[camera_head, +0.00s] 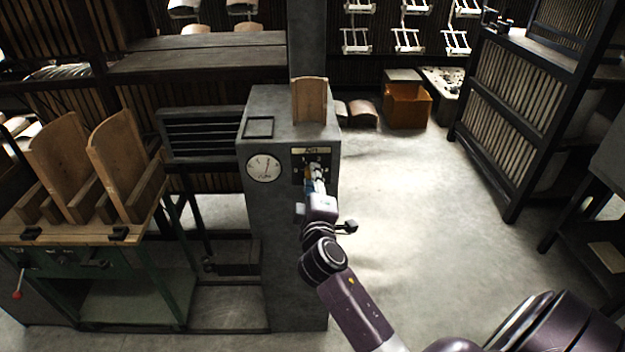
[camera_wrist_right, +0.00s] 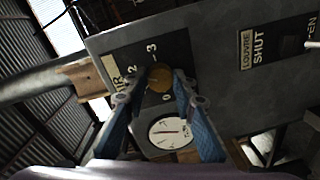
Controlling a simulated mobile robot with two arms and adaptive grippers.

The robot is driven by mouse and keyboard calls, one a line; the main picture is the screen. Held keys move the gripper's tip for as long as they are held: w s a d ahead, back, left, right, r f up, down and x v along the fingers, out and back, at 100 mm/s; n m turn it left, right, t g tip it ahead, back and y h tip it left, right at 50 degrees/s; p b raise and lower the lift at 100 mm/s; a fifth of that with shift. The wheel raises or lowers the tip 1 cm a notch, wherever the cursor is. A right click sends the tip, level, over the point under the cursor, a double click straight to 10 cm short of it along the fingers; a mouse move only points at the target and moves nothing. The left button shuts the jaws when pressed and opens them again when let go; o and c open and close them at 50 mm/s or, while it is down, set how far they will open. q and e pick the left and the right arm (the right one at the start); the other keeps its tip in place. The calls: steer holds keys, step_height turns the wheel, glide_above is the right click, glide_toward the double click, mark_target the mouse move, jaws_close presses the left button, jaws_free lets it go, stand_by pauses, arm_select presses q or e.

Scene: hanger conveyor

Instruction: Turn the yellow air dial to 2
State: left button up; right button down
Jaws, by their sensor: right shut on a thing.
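The yellow air dial (camera_wrist_right: 165,80) is a round knob on a dark plate marked AIR, with the figures 2, 3 and 0 visible around it in the wrist view. My right gripper (camera_wrist_right: 164,79) has its two blue fingers on either side of the knob, shut on it. In the head view my right gripper (camera_head: 314,174) is at the dial plate (camera_head: 298,163) on the front of the grey cabinet (camera_head: 285,225) and covers most of the dial. I cannot tell which figure the dial points to. My left gripper is out of view.
A round white gauge (camera_head: 263,167) is left of the dial plate. A wooden piece (camera_head: 309,100) stands on top of the cabinet. A louvre label (camera_wrist_right: 258,45) shows in the wrist view. A green-framed bench (camera_head: 100,235) stands left; the floor (camera_head: 410,220) at right is clear.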

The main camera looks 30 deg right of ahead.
steer(key=c, duration=1.6)
jaws_free()
steer(key=v, duration=1.2)
steer(key=shift+f, duration=0.1)
